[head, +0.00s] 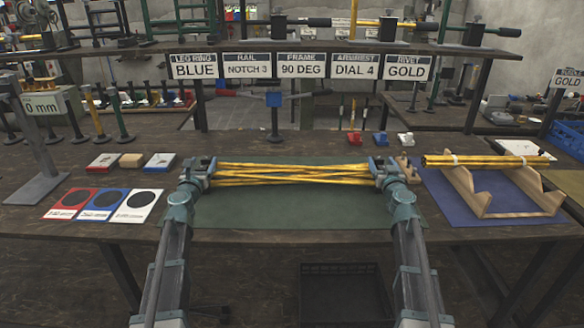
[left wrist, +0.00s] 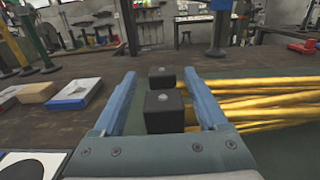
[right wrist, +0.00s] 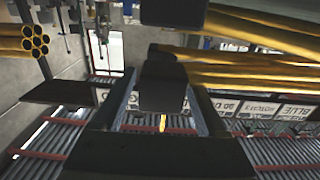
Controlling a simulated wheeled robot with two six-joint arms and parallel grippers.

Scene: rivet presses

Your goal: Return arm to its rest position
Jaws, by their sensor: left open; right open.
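A long bundle of crossed gold tubes (head: 285,173) lies over the green mat (head: 290,208), with black blocks at its ends. My left gripper (head: 198,168) is at its left end. In the left wrist view, the open blue fingers (left wrist: 166,100) stand either side of two black blocks (left wrist: 164,110), with the gold tubes (left wrist: 265,98) to the right. My right gripper (head: 382,168) is at the right end. In the right wrist view, its open fingers (right wrist: 163,105) flank a black block (right wrist: 163,82). Contact cannot be told in either view.
A wooden cradle (head: 505,195) holding more gold tubes (head: 485,160) stands on a blue mat at right. Colour cards (head: 104,203) and small boxes (head: 131,160) lie at left. A post (head: 274,115) stands behind the bundle, below a shelf with signs (head: 302,66).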

